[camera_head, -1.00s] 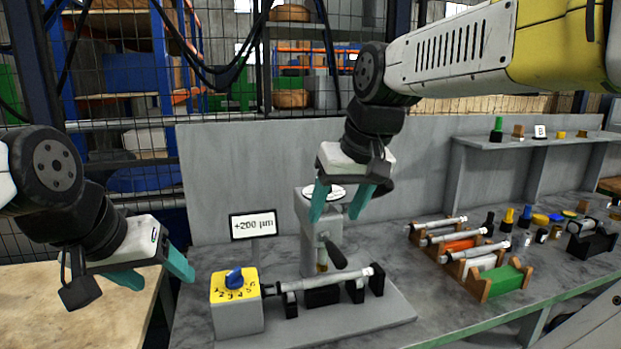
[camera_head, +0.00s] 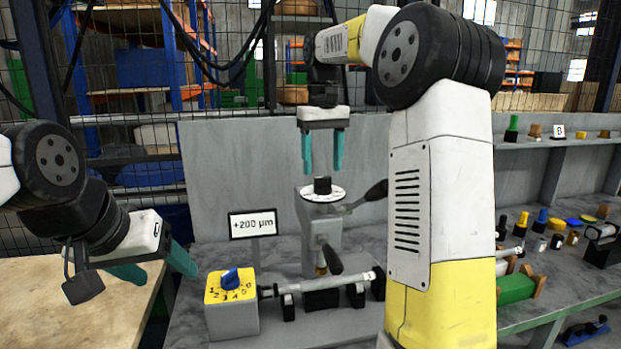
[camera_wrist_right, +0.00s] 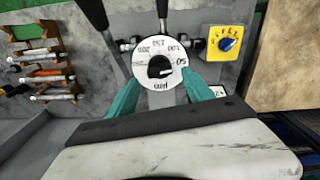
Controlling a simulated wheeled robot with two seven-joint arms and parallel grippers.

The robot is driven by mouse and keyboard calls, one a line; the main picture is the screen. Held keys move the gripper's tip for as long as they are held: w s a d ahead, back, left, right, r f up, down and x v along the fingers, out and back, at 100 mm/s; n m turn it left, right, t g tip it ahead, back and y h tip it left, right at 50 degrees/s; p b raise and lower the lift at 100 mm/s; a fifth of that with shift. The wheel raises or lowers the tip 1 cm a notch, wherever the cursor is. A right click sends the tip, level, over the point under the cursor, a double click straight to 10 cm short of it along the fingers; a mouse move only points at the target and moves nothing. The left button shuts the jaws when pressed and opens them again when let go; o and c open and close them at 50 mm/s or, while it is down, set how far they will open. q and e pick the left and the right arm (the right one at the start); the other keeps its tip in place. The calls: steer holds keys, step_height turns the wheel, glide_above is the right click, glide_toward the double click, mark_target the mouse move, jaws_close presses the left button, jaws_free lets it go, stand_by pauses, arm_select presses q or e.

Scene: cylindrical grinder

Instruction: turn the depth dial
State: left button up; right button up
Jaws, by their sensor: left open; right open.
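The depth dial is a round white dial (camera_head: 323,194) with a black knob on top of the grinder's grey post. In the right wrist view the dial (camera_wrist_right: 147,52) shows µm marks, and the black knob (camera_wrist_right: 158,67) has a pointer toward the 50 side. My right gripper (camera_head: 323,154) is open and empty, pointing down above the dial with a gap. In the wrist view its teal fingers appear at either side of the dial. My left gripper (camera_head: 158,268) is open and empty at the left, apart from the machine. A sign (camera_head: 253,223) reads +200 µm.
A yellow-topped box (camera_head: 231,312) with a blue knob stands left of a held metal shaft (camera_head: 325,283). Black levers (camera_head: 375,191) stick out near the dial. My right arm hides part of the rack and bench at right. A grey panel (camera_head: 240,160) stands behind.

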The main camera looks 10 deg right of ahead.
mark_target(322, 177)
steer(key=shift+f, duration=2.1)
jaws_close()
